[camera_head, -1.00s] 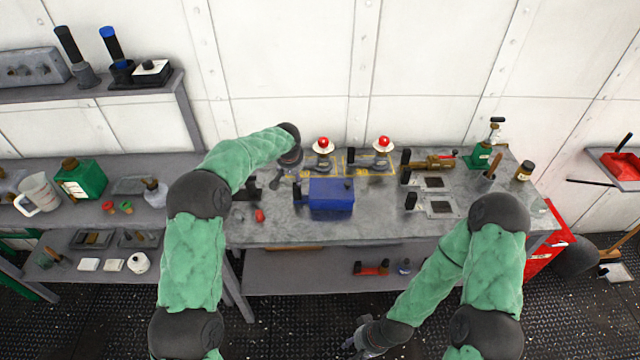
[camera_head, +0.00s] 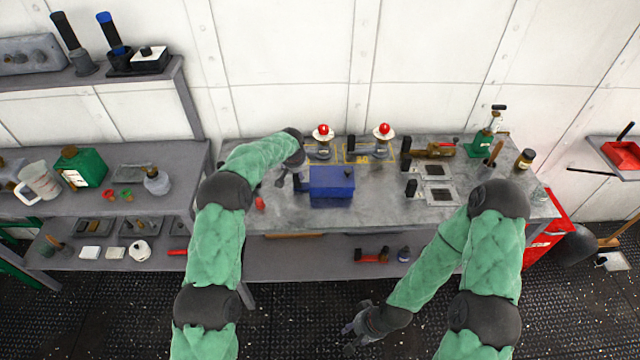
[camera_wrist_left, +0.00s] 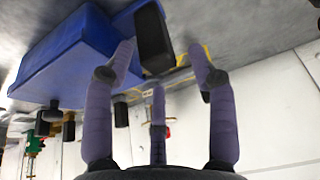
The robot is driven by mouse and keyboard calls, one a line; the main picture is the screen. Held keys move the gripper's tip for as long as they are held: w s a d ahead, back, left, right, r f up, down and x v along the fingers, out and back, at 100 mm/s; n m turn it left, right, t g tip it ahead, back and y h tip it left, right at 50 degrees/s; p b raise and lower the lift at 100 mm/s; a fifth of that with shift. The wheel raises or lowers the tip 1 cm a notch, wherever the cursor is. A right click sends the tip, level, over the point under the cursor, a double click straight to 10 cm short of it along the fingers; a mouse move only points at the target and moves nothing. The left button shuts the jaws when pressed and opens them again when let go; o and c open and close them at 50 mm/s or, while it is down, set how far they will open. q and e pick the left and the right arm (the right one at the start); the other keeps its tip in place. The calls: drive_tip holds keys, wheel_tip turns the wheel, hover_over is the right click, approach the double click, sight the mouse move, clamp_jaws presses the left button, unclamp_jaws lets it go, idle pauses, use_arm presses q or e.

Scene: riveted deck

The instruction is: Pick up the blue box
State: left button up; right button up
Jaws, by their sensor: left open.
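The blue box (camera_head: 332,187) sits on the grey workbench, with a small dark knob on top and a black handle at its left side. My left gripper (camera_head: 287,181) is just left of the box, near that handle. In the left wrist view, the blue box (camera_wrist_left: 70,55) fills the upper left, and the black handle (camera_wrist_left: 153,38) shows between and beyond the spread fingers of my left gripper (camera_wrist_left: 163,62). The fingers are open; whether any touches the handle is unclear. My right gripper (camera_head: 358,330) hangs low in front of the bench, away from the box, its fingers too small to judge.
Red-topped devices (camera_head: 323,133) stand behind the box. A small red item (camera_head: 259,204) lies left of it.

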use_arm(q)
drive_tip(key=shift+w+f, duration=0.15)
drive_tip(key=shift+f, duration=0.3)
drive_tip(key=shift+c, duration=0.3)
clamp_jaws()
drive_tip(key=shift+r, duration=0.15)
